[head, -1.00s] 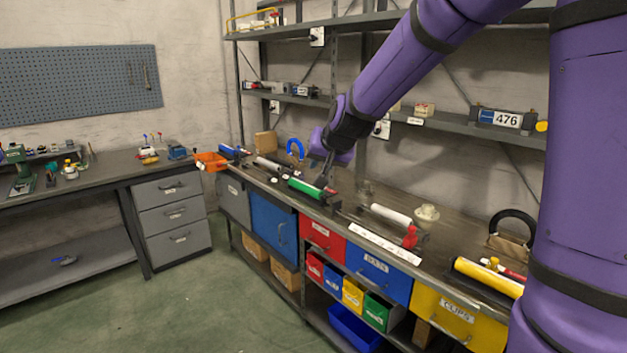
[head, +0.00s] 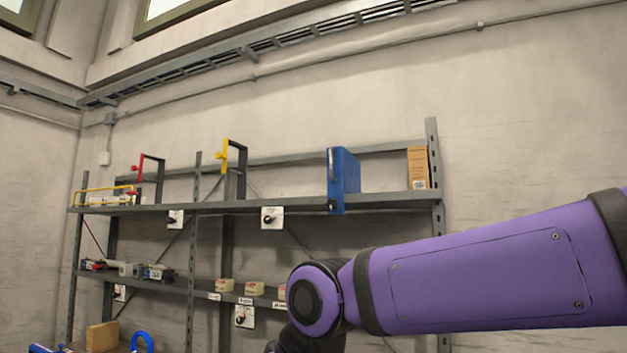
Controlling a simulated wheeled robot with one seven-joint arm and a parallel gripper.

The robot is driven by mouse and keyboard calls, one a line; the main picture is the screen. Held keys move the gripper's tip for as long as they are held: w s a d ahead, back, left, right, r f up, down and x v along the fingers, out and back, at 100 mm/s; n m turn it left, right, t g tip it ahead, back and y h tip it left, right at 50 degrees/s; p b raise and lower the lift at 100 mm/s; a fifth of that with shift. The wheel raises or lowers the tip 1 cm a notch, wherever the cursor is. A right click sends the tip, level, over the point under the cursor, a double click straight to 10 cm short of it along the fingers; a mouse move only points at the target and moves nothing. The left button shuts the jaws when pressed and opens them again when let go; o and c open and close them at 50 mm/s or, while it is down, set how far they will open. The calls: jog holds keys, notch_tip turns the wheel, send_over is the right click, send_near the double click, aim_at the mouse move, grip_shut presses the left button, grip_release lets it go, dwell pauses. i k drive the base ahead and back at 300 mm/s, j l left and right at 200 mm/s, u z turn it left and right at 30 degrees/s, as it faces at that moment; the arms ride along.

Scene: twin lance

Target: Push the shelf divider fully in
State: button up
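A blue upright panel, which looks like the shelf divider (head: 346,172), stands on the upper shelf (head: 285,206), right of the middle. Its front edge juts out past the shelf's front edge and hangs a little below it. A small dark detail shows near its lower front corner. My purple arm reaches in from the right, below the upper shelf, with its dark wrist part at the bottom edge of the head view. My gripper is below the picture, so its fingers cannot be seen. Nothing of mine touches the blue panel in view.
A cardboard box (head: 417,167) stands right of the panel. Black frames with a yellow clamp (head: 226,156) and a red clamp (head: 138,166) stand to the left. White switch plates, one of them here (head: 272,217), hang under the shelf. Small boxes sit on the lower shelf (head: 176,285).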

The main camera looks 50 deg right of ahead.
aim_at(343, 167)
jog(key=i+l+z, duration=0.15)
jog(key=z, duration=0.3)
jog(key=i+z, duration=0.4)
jog(key=k, duration=0.1)
